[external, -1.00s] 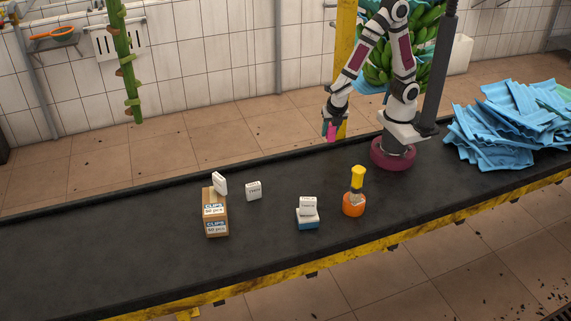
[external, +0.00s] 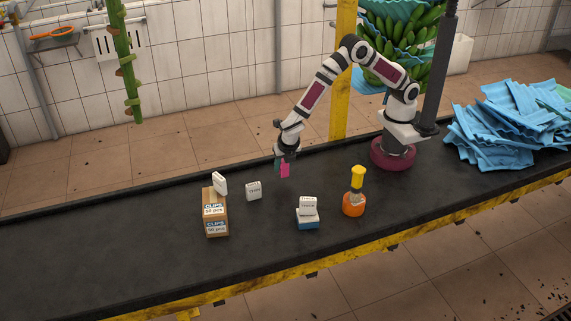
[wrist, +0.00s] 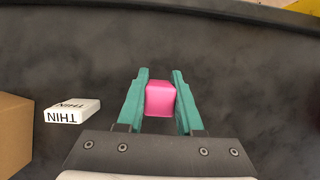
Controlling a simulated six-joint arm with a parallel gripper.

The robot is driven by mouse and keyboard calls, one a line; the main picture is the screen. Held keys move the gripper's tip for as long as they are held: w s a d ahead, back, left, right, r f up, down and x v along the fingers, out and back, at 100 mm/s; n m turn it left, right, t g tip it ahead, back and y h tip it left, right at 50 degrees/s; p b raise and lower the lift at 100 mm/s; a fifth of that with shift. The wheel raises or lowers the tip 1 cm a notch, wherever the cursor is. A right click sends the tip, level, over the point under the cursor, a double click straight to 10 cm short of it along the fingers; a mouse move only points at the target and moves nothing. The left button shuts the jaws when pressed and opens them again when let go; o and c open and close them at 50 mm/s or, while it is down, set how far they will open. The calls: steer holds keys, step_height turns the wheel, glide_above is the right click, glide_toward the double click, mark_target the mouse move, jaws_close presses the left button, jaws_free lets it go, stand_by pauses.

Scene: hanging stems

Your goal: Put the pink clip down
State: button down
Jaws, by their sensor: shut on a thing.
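The pink clip (external: 285,170) is a small bright pink block held at the end of my arm, above the dark belt. In the wrist view the pink clip (wrist: 160,98) sits between the two green fingers of my gripper (wrist: 159,92), which is shut on it. In the external view my gripper (external: 284,163) points down over the far part of the belt, up and to the right of the small white THIN box. The clip's underside is hidden in the wrist view.
The dark belt (external: 120,245) carries a white THIN box (external: 253,191), a brown CLIPS box (external: 215,214) with a white box on top, a white-and-blue box (external: 308,218) and an orange bottle (external: 354,200). Blue sheets (external: 515,125) lie at right. The left belt is clear.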

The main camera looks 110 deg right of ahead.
mark_target(283, 172)
steer(key=shift+f, duration=1.55)
steer(key=c, duration=0.6)
jaws_free()
steer(key=shift+f, duration=0.1)
steer(key=shift+o, duration=0.2)
steer(key=v, duration=1.2)
steer(key=s+d+r+m+y, duration=0.1)
steer(key=s+r+m, duration=0.4)
steer(key=s+r, duration=0.1)
steer(key=s+a+r+m+y, duration=0.1)
steer(key=s+r+m+y, duration=0.1)
steer(key=s+m, duration=0.7)
steer(key=s+a+r+m+y, duration=0.1)
steer(key=s+r+m+y, duration=0.1)
steer(key=s+m, duration=0.7)
steer(key=s+y, duration=0.1)
steer(key=s, duration=0.5)
steer(key=shift+s+m, duration=0.15)
steer(key=shift+m, duration=0.15)
